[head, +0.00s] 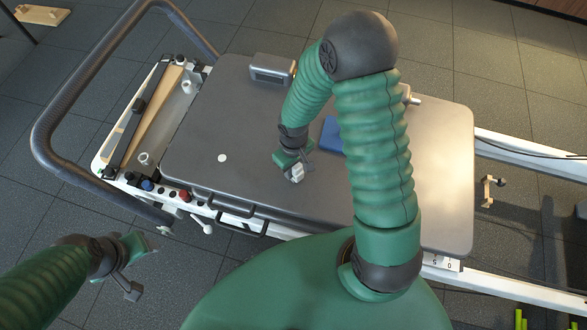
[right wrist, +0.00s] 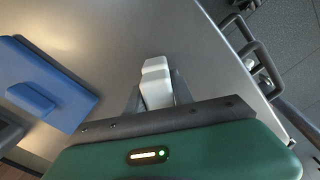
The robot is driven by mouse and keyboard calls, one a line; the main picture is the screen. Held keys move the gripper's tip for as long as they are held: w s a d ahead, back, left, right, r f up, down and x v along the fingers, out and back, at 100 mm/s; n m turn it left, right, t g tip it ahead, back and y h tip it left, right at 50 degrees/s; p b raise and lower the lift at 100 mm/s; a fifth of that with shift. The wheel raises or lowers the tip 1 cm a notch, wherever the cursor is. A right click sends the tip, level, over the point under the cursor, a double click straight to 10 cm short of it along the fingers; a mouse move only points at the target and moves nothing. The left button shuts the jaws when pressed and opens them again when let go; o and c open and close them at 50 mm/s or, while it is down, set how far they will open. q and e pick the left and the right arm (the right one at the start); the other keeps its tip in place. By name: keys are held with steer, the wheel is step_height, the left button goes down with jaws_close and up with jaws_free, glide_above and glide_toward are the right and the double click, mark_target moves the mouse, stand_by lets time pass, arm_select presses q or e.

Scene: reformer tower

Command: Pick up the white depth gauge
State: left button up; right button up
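The white depth gauge (right wrist: 156,84) is a small blocky white piece between the two dark fingers of my right gripper (right wrist: 155,88), seen in the right wrist view. The fingers lie against both its sides, so the gripper looks shut on it. In the head view, the gauge (head: 297,172) shows at the tip of my right gripper (head: 294,168), over the grey padded top (head: 215,115). Whether it touches the surface is hard to tell. My left gripper (head: 145,268) is open and empty, off the near left side of the reformer.
A blue block (head: 331,137) lies on the pad, partly behind my right arm; it also shows in the right wrist view (right wrist: 45,88). A grey box (head: 271,70) sits at the back edge, and a white disc (head: 222,158) lies left. Black handles (head: 238,208) line the near edge.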

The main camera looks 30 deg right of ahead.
steer(key=shift+a, duration=0.1)
jaws_close()
steer(key=shift+r, duration=0.1)
